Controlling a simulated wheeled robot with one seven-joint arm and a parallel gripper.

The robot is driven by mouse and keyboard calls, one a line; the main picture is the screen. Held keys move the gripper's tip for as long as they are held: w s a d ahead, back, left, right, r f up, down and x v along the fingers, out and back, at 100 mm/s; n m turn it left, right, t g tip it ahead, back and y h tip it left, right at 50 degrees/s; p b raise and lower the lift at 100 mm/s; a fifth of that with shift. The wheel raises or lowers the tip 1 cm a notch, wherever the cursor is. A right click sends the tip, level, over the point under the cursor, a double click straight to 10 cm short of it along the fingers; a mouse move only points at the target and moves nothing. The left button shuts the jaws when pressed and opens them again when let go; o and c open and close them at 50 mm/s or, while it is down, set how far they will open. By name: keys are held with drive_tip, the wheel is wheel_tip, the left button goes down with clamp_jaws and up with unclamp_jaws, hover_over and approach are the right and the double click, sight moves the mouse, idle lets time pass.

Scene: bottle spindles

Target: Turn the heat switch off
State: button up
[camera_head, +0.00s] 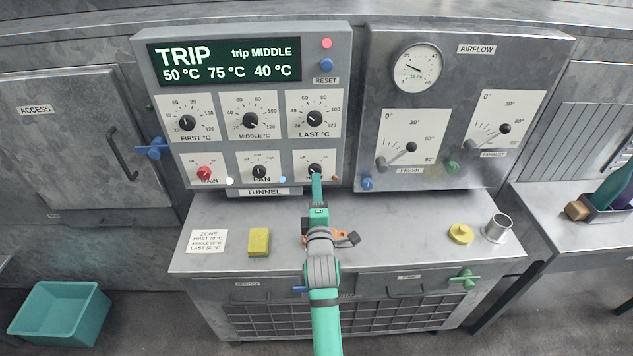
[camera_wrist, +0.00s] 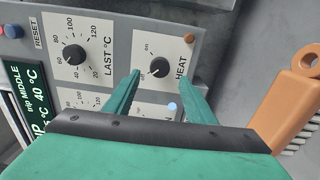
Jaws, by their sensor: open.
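The heat switch (camera_wrist: 158,68) is a black rotary knob on a white plate labelled HEAT, with an "on" mark beside it in the wrist view. In the head view the heat knob (camera_head: 314,169) sits at the bottom right of the tunnel control panel, its label partly hidden by my arm. My gripper (camera_wrist: 160,92) is open, with green fingers on either side of the knob in the picture. It also shows in the head view (camera_head: 317,183), just below the knob. I cannot tell whether the fingertips touch the knob.
The panel's display (camera_head: 224,61) reads TRIP, trip MIDDLE. Beside the heat switch are the fan knob (camera_head: 259,171) and red main knob (camera_head: 204,172); above is the LAST °C dial (camera_head: 314,118). An orange part (camera_wrist: 290,98) shows at right in the wrist view. A yellow block (camera_head: 258,242) lies on the bench.

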drive_tip(key=shift+s, duration=1.7)
drive_tip(key=s+a+f+m, duration=0.2)
drive_tip(key=s+f+m, duration=0.25)
drive_tip(key=s, duration=0.35)
drive_tip(key=s+a+f+m+g, duration=0.1)
drive_tip(key=s+a+f+m, duration=0.15)
drive_tip(key=s+f, duration=0.45)
drive_tip(key=s+a+f+m, duration=0.2)
drive_tip(key=s+m, duration=0.3)
drive_tip(key=s, duration=0.5)
drive_tip(key=s+d+r+m, duration=0.1)
drive_tip(key=s+d+m, duration=0.1)
drive_tip(key=s, duration=1)
drive_tip(key=s+d+r+m+g, duration=0.1)
drive_tip(key=s+m, duration=0.3)
drive_tip(key=s, duration=0.9)
drive_tip(key=shift+s+d+g, duration=0.15)
drive_tip(key=shift+d+g, duration=0.15)
drive_tip(key=shift+d, duration=0.05)
